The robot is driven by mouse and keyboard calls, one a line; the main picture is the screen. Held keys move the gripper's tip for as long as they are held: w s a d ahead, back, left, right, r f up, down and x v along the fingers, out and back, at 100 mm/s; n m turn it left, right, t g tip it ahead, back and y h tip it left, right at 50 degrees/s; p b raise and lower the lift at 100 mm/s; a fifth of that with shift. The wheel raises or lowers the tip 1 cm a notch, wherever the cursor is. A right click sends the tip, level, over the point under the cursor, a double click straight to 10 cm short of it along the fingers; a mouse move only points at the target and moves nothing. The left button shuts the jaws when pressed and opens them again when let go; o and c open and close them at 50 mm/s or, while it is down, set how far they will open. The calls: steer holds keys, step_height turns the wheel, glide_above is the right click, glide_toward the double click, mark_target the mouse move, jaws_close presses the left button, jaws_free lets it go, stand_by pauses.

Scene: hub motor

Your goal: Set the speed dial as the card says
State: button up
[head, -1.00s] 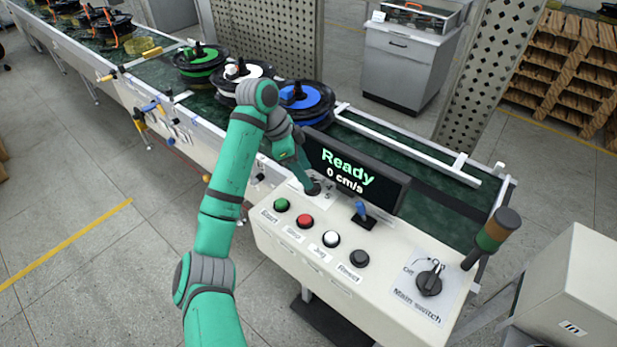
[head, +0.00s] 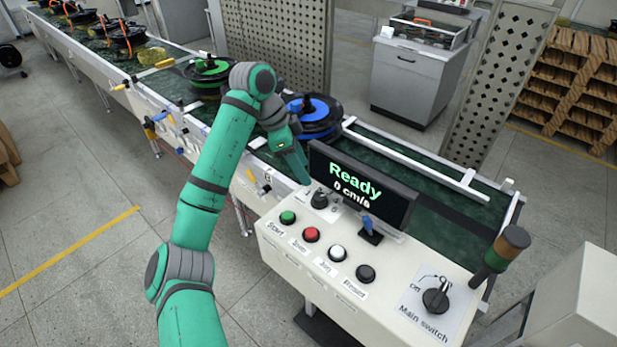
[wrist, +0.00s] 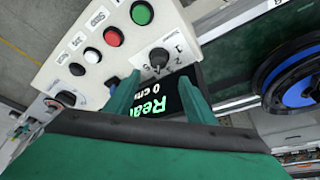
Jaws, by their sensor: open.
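The speed dial (head: 319,200) is a small dark knob on a white plate at the console's far left corner, below the display. In the wrist view the dial (wrist: 158,57) shows with printed numbers beside it; I cannot tell its setting. My gripper (head: 304,178) is open and empty, just above and behind the dial, apart from it. In the wrist view my gripper (wrist: 158,88) has its two fingers spread, with the dial just past the gap between the tips. The display (head: 358,187) reads "Ready" and "0 cm/s". I see no readable card.
The console has a green Start button (head: 288,217), a red button (head: 312,234), a white button (head: 337,253), a black Reset button (head: 365,273) and the main switch (head: 435,300). A small blue-topped item (head: 369,228) stands before the display. Hub motors, one blue (head: 312,112), sit on the conveyor.

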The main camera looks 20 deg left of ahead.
mark_target(319, 196)
steer(key=s+d+n+t+y, duration=0.2)
steer(key=s+d+n+y, duration=0.15)
steer(key=n, duration=0.85)
steer(key=shift+t, duration=0.3)
steer(key=x, duration=1.1)
steer(key=shift+w+d+f, duration=0.2)
steer(key=shift+w+d, duration=0.05)
steer(key=shift+w, duration=0.05)
steer(key=shift+s, duration=0.1)
